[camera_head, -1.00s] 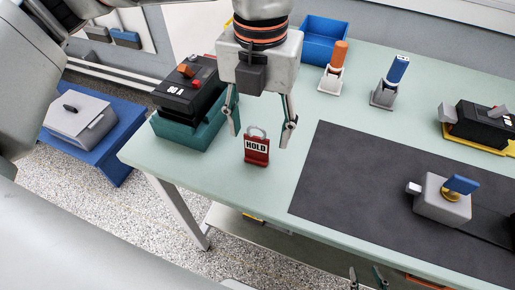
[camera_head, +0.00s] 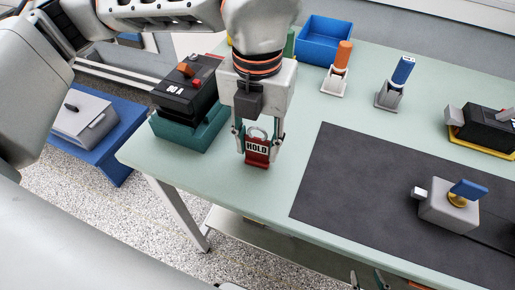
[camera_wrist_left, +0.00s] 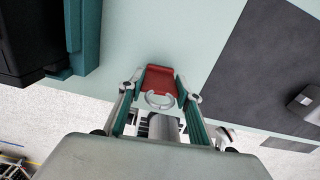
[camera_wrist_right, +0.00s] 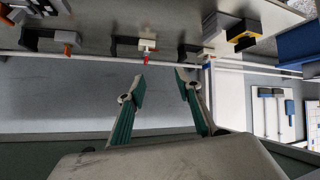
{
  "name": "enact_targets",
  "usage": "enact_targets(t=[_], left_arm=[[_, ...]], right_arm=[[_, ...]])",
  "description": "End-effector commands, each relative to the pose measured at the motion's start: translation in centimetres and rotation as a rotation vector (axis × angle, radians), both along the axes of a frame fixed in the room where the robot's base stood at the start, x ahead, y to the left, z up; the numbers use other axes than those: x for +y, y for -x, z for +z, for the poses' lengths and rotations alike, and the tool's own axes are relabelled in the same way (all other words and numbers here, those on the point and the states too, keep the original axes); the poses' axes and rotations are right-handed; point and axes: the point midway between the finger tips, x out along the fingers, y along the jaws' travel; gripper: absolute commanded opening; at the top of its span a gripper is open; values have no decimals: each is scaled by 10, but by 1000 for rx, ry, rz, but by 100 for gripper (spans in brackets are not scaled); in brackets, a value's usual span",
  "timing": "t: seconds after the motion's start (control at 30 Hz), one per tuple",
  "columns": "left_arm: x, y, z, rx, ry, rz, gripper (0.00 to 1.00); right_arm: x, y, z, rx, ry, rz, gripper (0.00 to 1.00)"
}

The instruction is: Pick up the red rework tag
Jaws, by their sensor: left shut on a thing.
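The red rework tag (camera_head: 257,159) carries a white HOLD label and a grey shackle loop. It stands on the green table near its left front edge. My left gripper (camera_head: 258,148) is over it from above, with one finger on each side, closed on the tag. In the left wrist view the red tag (camera_wrist_left: 158,80) sits between the fingertips (camera_wrist_left: 160,84), with its shackle toward the palm. My right gripper (camera_wrist_right: 162,86) is open and empty in the right wrist view. Its fingertips (camera_head: 367,279) show at the bottom edge of the head view, below the table.
A black breaker box (camera_head: 185,88) in a teal tray (camera_head: 190,130) stands left of the tag. A dark mat (camera_head: 335,185) lies to the right, bearing a grey block with a blue lever (camera_head: 448,205). A blue bin (camera_head: 325,38) and two upright handles (camera_head: 340,70) stand behind.

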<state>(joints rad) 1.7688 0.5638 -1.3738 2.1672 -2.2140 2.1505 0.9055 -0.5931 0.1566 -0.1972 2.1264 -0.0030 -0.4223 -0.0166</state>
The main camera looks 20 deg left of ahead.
Motion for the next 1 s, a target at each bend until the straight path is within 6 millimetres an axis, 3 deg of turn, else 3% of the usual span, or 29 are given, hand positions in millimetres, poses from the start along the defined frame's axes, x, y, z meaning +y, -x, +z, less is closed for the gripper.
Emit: enact_targets(t=[0.17,0.37,0.57,0.8,1.0], left_arm=[[0,0,3,-1,0,0,16],[0,-1,23,-6,1,1,16],[-1,-1,68,-10,1,1,16],[-1,0,136,-11,0,1,16],[-1,0,176,-7,0,-1,16]], right_arm=[[0,0,0,1,-2,-3,34],[1,-2,4,-3,-6,-10,34],[-1,0,5,2,-3,-17,34],[-5,7,4,18,2,-20,34],[-4,4,10,10,-7,-22,34]])
